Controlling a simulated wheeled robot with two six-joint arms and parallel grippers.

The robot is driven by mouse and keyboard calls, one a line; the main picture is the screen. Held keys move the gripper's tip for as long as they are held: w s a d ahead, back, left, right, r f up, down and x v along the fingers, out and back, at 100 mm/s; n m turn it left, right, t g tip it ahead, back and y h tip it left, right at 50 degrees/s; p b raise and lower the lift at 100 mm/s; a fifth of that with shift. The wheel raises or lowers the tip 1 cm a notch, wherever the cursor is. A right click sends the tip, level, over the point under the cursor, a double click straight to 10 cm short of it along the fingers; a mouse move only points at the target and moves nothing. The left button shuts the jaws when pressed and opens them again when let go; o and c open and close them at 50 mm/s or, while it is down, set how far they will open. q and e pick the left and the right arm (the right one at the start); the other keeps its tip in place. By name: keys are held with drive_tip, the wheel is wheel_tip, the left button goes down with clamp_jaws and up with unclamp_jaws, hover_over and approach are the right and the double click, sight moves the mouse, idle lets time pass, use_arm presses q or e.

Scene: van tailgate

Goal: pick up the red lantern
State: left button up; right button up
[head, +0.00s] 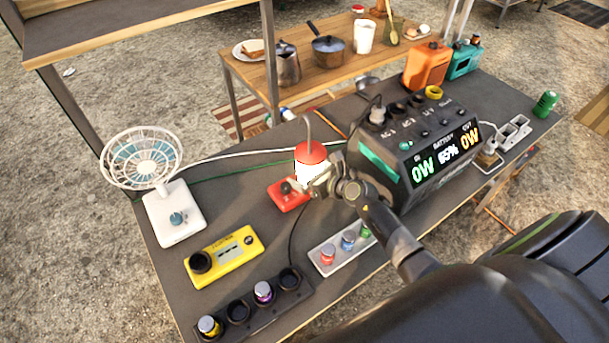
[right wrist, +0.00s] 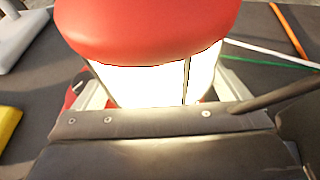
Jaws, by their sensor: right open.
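The red lantern (head: 311,152) stands on the dark table in the middle of the head view, with a red cap, a glowing white body, a thin upright handle and a red base with a dark knob. My right gripper (head: 318,181) is at its white body, reaching in from the right. In the right wrist view the lantern (right wrist: 145,35) fills the upper middle, with pale fingers on both sides of its body. The jaws are open around it; I cannot tell whether they touch. Part of the body is hidden behind the gripper. My left gripper is out of view.
A black power station (head: 400,150) stands close right of the lantern. A dark cable (head: 292,235) runs in front.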

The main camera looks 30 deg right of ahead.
drive_tip(key=shift+c, duration=0.2)
drive_tip(key=c, duration=1.4)
drive_tip(key=shift+r, duration=0.2)
drive_tip(key=shift+c, duration=1)
